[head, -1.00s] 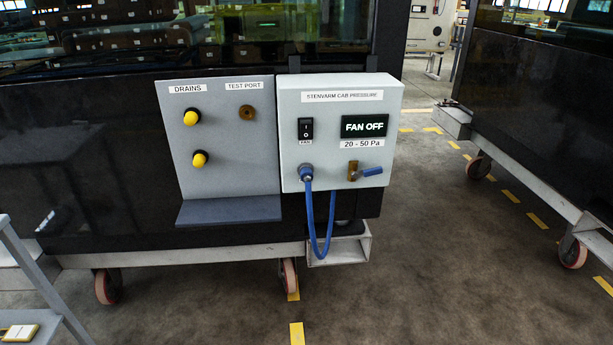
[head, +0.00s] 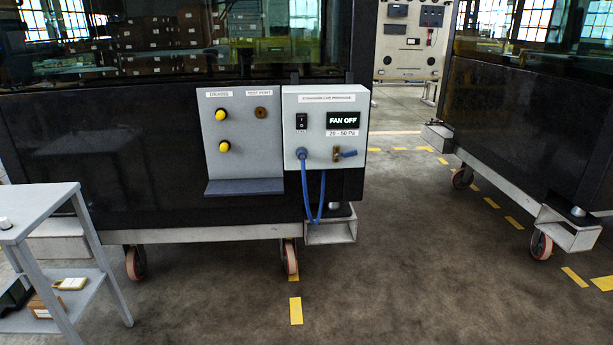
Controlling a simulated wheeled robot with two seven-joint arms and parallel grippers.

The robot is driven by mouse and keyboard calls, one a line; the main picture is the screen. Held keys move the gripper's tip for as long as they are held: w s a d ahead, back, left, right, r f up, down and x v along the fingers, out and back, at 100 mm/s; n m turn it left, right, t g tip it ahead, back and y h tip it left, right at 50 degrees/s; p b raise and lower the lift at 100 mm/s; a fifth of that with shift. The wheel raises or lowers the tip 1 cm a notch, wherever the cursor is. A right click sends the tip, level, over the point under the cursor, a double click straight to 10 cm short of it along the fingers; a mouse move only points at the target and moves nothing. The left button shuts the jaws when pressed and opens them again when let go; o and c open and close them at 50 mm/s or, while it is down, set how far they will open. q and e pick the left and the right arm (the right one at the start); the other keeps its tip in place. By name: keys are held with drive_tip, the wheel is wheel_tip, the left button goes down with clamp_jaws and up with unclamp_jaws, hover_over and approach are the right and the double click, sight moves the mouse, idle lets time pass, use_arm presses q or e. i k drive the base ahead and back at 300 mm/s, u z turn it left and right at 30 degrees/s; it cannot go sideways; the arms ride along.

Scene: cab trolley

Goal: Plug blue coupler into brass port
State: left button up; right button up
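The blue coupler (head: 302,154) sits at the lower left of the light grey cab pressure box (head: 316,96), with a blue hose (head: 306,196) looping down from it and back up under the box. The round brass port (head: 261,113) is on the grey panel (head: 240,165) to the left, under the label TEST PORT. It looks empty, with nothing attached. The coupler and the port are apart. Neither of my grippers is in view.
Two yellow drain caps (head: 222,114) are on the panel's left. A shelf (head: 244,186) juts out below. The box has a fan switch (head: 301,121), a FAN OFF display (head: 343,120) and a blue-handled brass valve (head: 345,154). A grey cart (head: 45,210) stands left. Floor ahead is clear.

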sight(301, 155)
drive_tip(key=u, duration=0.95)
drive_tip(key=i, duration=1.15)
drive_tip(key=z, duration=0.25)
drive_tip(key=i, duration=1)
drive_tip(key=z, duration=1.4)
drive_tip(key=i, duration=0.2)
drive_tip(key=u, duration=0.05)
